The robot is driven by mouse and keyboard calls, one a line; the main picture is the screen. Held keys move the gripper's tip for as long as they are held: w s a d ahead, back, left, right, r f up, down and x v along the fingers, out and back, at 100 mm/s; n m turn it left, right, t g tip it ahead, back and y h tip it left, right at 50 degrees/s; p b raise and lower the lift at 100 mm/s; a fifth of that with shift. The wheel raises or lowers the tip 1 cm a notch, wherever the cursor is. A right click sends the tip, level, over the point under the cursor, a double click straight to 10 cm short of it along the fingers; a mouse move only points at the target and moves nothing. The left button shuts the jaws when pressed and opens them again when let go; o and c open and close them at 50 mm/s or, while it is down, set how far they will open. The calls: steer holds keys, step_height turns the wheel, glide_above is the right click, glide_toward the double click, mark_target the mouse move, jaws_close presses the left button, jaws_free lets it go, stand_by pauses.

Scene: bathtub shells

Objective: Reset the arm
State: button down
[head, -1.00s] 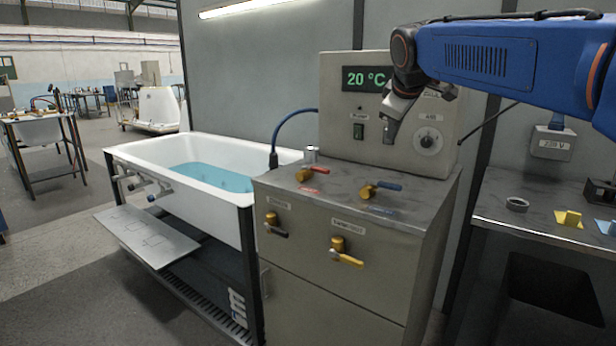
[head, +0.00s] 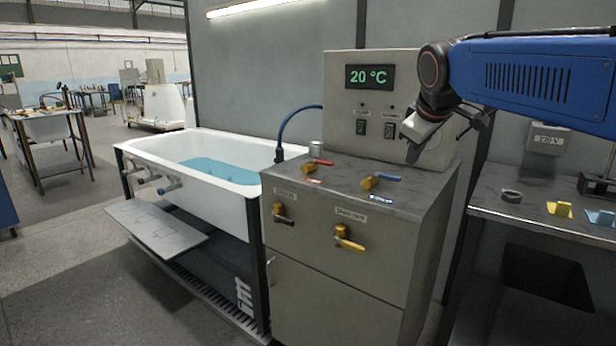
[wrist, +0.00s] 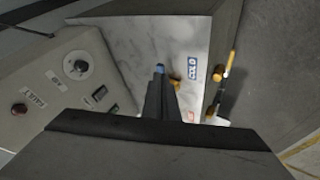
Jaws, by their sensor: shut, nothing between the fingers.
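My gripper (head: 412,153) hangs from the blue arm (head: 535,75) in the head view, in front of the control box (head: 345,120) and above the right part of the cabinet top. It is shut and empty. In the wrist view the closed fingers (wrist: 160,72) point over the cabinet top (wrist: 125,38), and their tips overlap the blue valve handle in the picture. In the head view, clear space separates the gripper from the blue-handled valve (head: 380,179) below it.
The display (head: 370,77) reads 20 °C. A red-handled valve (head: 312,165) and a metal cylinder (head: 316,146) stand on the cabinet. The bathtub (head: 180,148) with blue water is at left.

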steer(key=s+d+f+m+g, duration=0.1)
steer(key=s+f+m, duration=0.3)
steer(key=s+f, duration=1)
steer(key=s+d+f+m+g, duration=0.2)
steer(key=s+d+f+m, duration=0.1)
steer(key=s+f, duration=1.1)
steer(key=s+m, duration=0.1)
steer(key=s, duration=0.2)
steer(key=shift+s+y, duration=0.15)
steer(key=shift+y, duration=0.25)
